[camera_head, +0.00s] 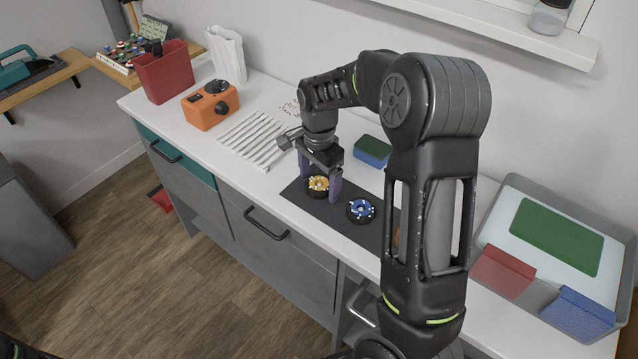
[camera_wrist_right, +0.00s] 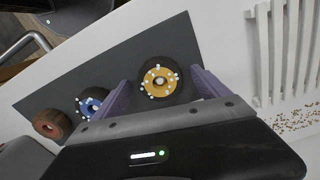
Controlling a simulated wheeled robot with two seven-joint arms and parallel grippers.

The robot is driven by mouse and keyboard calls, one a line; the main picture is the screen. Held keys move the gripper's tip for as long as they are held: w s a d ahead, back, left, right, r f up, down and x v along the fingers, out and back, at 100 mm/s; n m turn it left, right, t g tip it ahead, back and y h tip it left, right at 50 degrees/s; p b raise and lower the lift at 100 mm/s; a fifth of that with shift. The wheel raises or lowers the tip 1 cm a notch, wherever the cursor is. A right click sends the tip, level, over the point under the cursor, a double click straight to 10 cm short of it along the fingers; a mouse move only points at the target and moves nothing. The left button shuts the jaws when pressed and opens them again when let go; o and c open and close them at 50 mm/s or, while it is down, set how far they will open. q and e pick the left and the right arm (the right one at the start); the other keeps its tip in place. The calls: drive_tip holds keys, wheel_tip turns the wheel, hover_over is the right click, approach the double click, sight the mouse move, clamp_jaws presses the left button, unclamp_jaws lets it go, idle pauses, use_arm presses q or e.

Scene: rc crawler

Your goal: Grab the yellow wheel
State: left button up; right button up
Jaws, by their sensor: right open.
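The yellow wheel (camera_head: 318,184), with a black tyre, lies on a dark mat (camera_head: 297,193) on the white counter. It also shows in the right wrist view (camera_wrist_right: 160,79). My right gripper (camera_head: 321,186) is open above the mat. Its purple fingers stand on either side of the yellow wheel, which lies between or just beyond the fingertips; I cannot tell whether they touch it. In the right wrist view, the gripper (camera_wrist_right: 163,85) has a gap on both sides of the wheel. My left gripper is not in view.
A blue wheel (camera_head: 361,208) lies right beside the yellow one on the mat. An orange-brown wheel (camera_wrist_right: 51,123) is farther along. A white slatted rack (camera_head: 250,139), orange device (camera_head: 210,106) and green-blue block (camera_head: 372,150) stand nearby. A grey tray (camera_head: 619,262) is at right.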

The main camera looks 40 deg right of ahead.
idle(0.6)
drive_tip(key=c, duration=1.5)
drive_tip(key=shift+o, duration=0.2)
wheel_tip(320, 180, up, 10)
drive_tip(key=b, duration=0.1)
